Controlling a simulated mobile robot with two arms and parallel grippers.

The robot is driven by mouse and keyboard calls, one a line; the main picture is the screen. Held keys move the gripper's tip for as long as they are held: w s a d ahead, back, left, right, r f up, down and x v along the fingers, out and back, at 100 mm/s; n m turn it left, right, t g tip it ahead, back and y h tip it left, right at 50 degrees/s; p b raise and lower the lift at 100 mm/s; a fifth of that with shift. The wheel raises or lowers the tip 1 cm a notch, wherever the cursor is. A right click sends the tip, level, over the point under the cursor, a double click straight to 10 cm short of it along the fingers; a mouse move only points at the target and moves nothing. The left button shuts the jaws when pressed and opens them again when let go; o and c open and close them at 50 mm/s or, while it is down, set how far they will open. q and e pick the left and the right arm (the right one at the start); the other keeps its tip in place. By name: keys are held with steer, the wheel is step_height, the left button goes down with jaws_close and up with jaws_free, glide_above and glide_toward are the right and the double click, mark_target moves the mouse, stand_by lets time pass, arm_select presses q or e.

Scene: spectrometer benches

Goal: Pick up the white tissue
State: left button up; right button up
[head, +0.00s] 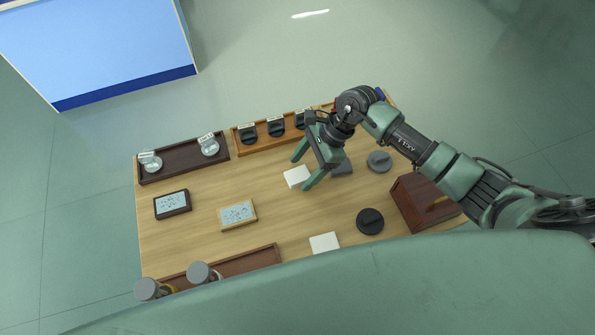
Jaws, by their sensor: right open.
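A small white square piece (297,177), which looks like a tissue, lies on the wooden table (200,240) near its middle. A second flat white square (324,243) lies near the table's front edge, and I cannot tell which of the two is the tissue. My right gripper (301,172) is open, with its two green fingers spread on either side of the first white piece. I cannot tell whether the fingers touch it. My left gripper is not in view.
Framed panels (238,214) lie to the left. A black round disc (370,221), a grey disc (379,161) and a brown wooden box (425,203) stand to the right. Grey-capped cylinders (199,272) stand at front left.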

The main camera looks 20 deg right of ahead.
mark_target(302, 173)
steer(key=shift+a+f, duration=0.15)
steer(key=shift+f, duration=0.1)
steer(key=c, duration=1.5)
steer(key=shift+o, duration=0.2)
steer(key=shift+r, duration=0.1)
step_height(302, 173, up, 20)
steer(key=b, duration=0.3)
